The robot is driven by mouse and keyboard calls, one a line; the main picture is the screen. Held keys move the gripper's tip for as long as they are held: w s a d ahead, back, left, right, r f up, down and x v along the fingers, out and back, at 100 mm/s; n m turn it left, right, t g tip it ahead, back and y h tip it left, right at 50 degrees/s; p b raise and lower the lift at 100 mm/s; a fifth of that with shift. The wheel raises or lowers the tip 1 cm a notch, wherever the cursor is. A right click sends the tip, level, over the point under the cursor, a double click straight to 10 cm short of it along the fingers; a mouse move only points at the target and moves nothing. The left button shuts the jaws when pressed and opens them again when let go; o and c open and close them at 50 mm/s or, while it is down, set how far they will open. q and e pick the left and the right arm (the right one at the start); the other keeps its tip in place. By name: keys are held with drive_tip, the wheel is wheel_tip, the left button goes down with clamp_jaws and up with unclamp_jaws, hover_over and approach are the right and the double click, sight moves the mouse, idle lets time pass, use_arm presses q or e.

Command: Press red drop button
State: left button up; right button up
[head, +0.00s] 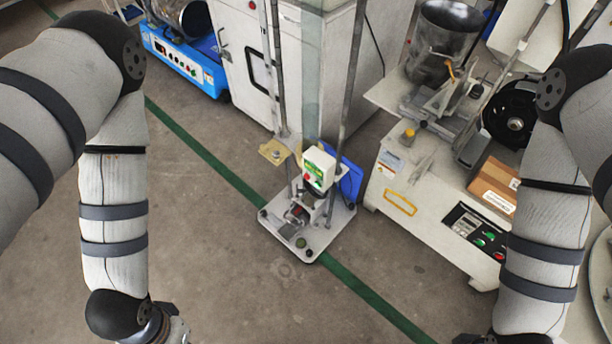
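A small white control box (318,163) is fixed to the upright drop-test stand (300,212) in the middle of the head view. Its front face carries a green panel and a small red spot (308,177) that looks like a button; it is too small to tell more. My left arm comes down on the left and my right arm on the right. Both wrists reach the bottom edge of the picture, and both grippers lie outside it. Neither arm touches the stand.
A white machine (400,190) on the right has its own red button (499,255) and green buttons, with a cardboard box (495,185) on it. A blue machine (180,60) and a grey cabinet (245,60) stand behind. The floor in front of the stand is clear.

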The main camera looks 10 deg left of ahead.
use_arm(q)
drive_tip(key=shift+c, duration=0.4)
clamp_jaws()
idle(0.9)
